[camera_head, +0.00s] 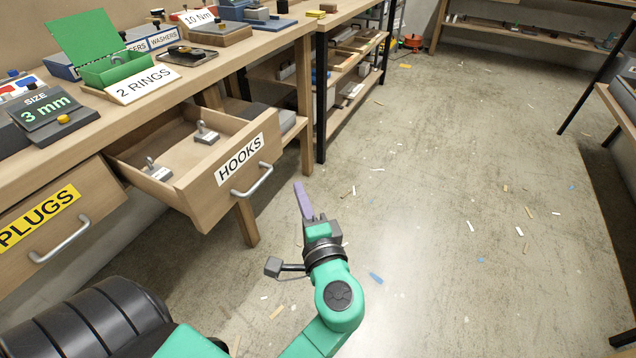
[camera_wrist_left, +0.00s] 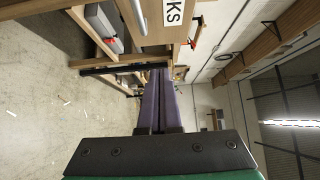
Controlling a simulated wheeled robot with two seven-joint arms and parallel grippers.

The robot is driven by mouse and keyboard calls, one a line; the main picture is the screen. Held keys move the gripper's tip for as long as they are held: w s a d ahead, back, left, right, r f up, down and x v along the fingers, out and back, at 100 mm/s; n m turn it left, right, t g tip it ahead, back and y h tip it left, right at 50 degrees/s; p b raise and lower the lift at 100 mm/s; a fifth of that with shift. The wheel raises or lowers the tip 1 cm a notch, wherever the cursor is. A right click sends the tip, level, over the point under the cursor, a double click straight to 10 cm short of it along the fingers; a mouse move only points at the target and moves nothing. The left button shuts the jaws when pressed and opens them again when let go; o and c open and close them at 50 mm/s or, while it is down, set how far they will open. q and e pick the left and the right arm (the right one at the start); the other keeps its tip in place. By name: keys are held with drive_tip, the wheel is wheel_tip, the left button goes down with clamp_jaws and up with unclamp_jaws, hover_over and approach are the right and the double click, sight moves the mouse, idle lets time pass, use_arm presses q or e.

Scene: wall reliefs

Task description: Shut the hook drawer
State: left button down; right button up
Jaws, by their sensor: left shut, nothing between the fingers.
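The hook drawer (camera_head: 225,188) stands open under the workbench in the head view, with a white "HOOKS" label and a grey bar handle (camera_head: 254,181) on its front. Two metal hook pieces lie inside it. Its front also shows at the top of the left wrist view (camera_wrist_left: 155,22), seen sideways. My left gripper (camera_head: 301,191), with purple fingers, is shut and empty. It is in front of the drawer, to the right of the handle in the head view, and appears apart from it. My right gripper is not in view.
The "PLUGS" drawer (camera_head: 48,220) is at the left, with its own handle (camera_head: 62,240). A green open box (camera_head: 110,66) and signs stand on the bench top. The floor (camera_head: 450,200) to the right is open, with scattered small chips.

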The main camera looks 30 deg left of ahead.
sight(198, 126)
use_arm(q)
drive_tip(key=shift+w+a+p, duration=0.25)
drive_tip(key=shift+w+a, duration=0.9)
drive_tip(key=shift+a, duration=0.85)
drive_tip(key=shift+w+a+p, duration=0.3)
drive_tip(key=shift+w+a, duration=0.8)
drive_tip(key=shift+a, duration=0.9)
drive_tip(key=shift+w+a+p, duration=0.25)
drive_tip(key=shift+w+a, duration=0.9)
drive_tip(key=shift+a, duration=0.85)
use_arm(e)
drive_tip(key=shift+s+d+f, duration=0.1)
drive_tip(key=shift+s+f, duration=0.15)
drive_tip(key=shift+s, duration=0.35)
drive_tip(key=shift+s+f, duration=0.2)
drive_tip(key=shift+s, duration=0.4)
use_arm(q)
drive_tip(key=shift+a, duration=0.1)
